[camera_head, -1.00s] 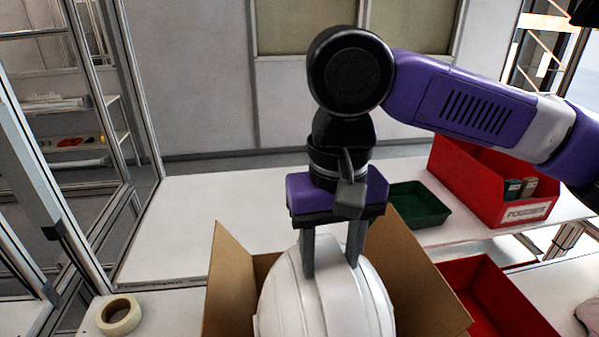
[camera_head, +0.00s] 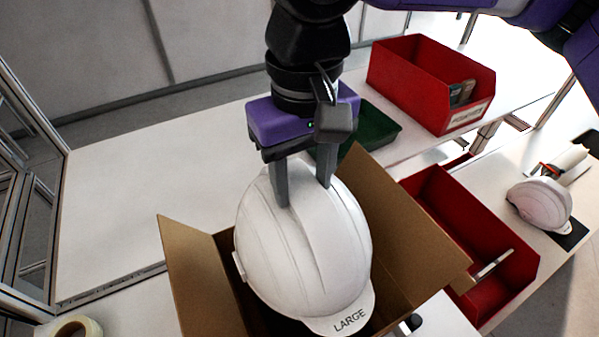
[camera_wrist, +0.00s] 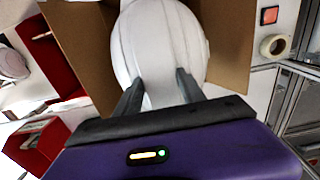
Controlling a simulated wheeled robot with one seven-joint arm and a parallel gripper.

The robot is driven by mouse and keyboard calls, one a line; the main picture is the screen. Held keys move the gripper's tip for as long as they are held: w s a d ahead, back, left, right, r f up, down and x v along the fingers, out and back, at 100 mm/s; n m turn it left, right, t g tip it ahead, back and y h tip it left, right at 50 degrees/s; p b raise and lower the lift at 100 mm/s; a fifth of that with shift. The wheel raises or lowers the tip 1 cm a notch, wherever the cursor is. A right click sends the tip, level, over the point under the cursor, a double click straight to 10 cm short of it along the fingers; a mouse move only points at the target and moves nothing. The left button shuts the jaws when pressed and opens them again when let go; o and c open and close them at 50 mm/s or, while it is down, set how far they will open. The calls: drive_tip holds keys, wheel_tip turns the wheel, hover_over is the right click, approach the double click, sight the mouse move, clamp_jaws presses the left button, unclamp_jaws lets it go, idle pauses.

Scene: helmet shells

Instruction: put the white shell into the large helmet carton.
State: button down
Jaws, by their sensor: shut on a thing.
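The white shell (camera_head: 305,240) is a white helmet with "LARGE" printed on its brim. My gripper (camera_head: 304,192) is shut on the raised ridge at the top of the shell. The shell hangs upright over the open brown helmet carton (camera_head: 195,270), between its raised flaps. Its lower part looks level with or inside the carton opening; how deep it sits is hard to tell. In the wrist view the shell (camera_wrist: 160,45) fills the space beyond my gripper (camera_wrist: 158,88), with the carton (camera_wrist: 85,45) around it. The carton's floor is mostly hidden by the shell.
A red tray (camera_head: 470,240) stands right of the carton. A second white helmet (camera_head: 541,203) lies farther right. A red bin (camera_head: 425,85) and a green tray (camera_head: 370,132) stand behind. A tape roll (camera_head: 76,328) is at front left. The back-left tabletop is clear.

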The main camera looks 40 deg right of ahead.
drive_tip(key=shift+r+p, duration=0.1)
drive_tip(key=shift+p, duration=0.2)
drive_tip(key=shift+s+f+b, duration=0.1)
drive_tip(key=shift+f+b, duration=2.4)
drive_tip(key=shift+f, duration=1.6)
wheel_tip(320, 180, down, 18)
drive_tip(key=b, duration=1.1)
drive_tip(key=c, duration=0.6)
unclamp_jaws()
idle(0.6)
